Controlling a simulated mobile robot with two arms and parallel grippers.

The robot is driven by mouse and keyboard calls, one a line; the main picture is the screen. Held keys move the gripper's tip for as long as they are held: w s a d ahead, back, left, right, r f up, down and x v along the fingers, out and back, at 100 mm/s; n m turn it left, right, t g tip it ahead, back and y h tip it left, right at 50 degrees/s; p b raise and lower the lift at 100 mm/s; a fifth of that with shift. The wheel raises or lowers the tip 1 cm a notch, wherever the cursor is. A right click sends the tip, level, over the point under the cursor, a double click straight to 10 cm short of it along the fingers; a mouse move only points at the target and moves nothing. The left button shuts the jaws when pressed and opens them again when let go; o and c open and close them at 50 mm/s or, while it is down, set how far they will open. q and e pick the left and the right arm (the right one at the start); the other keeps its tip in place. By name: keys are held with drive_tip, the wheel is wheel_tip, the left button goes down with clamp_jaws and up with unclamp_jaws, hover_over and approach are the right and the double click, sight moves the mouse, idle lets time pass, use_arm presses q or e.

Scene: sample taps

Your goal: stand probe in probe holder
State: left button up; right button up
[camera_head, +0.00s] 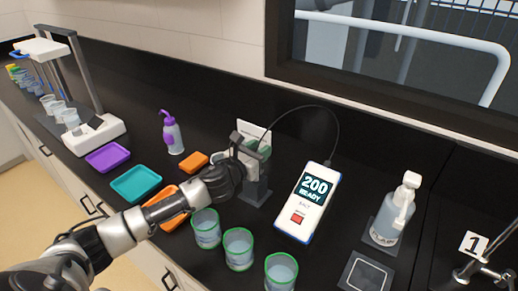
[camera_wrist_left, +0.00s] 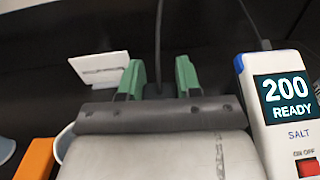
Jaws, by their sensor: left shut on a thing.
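My left gripper (camera_head: 257,148), with green fingertips, is shut on the dark probe. In the left wrist view the fingertips (camera_wrist_left: 160,78) stand either side of the probe (camera_wrist_left: 153,91), with its cable (camera_wrist_left: 158,40) rising behind. The probe itself is mostly hidden by the gripper in the head view. The dark grey probe holder (camera_head: 257,192) stands upright on the bench directly below the fingers. I cannot tell whether the probe's tip is inside it. The white salt meter (camera_head: 312,186), reading 200 READY, lies to the right; its cable arcs toward the gripper. My right gripper is not in view.
Green-rimmed cups of water (camera_head: 238,250) stand along the front. A wash bottle (camera_head: 391,222) is at right, a purple-topped bottle (camera_head: 173,138) at left. Purple (camera_head: 107,157) and teal (camera_head: 137,184) trays lie left. A white card (camera_head: 252,131) stands behind the gripper.

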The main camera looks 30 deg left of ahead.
use_arm(q)
drive_tip(key=shift+f, duration=0.45)
drive_tip(key=o, duration=0.9)
drive_tip(key=shift+o, duration=0.7)
drive_tip(key=o, duration=0.5)
drive_tip(key=shift+o, duration=0.2)
drive_tip(key=shift+s, duration=0.1)
drive_tip(key=shift+s+a+r, duration=0.15)
drive_tip(key=shift+s, duration=0.35)
drive_tip(key=shift+s+a+r, duration=0.1)
drive_tip(key=shift+s, duration=0.4)
drive_tip(key=shift+s+a+r+p, duration=0.15)
drive_tip(key=shift+s, duration=0.8)
drive_tip(key=shift+s+a+r+p, duration=0.15)
drive_tip(key=shift+s, duration=0.75)
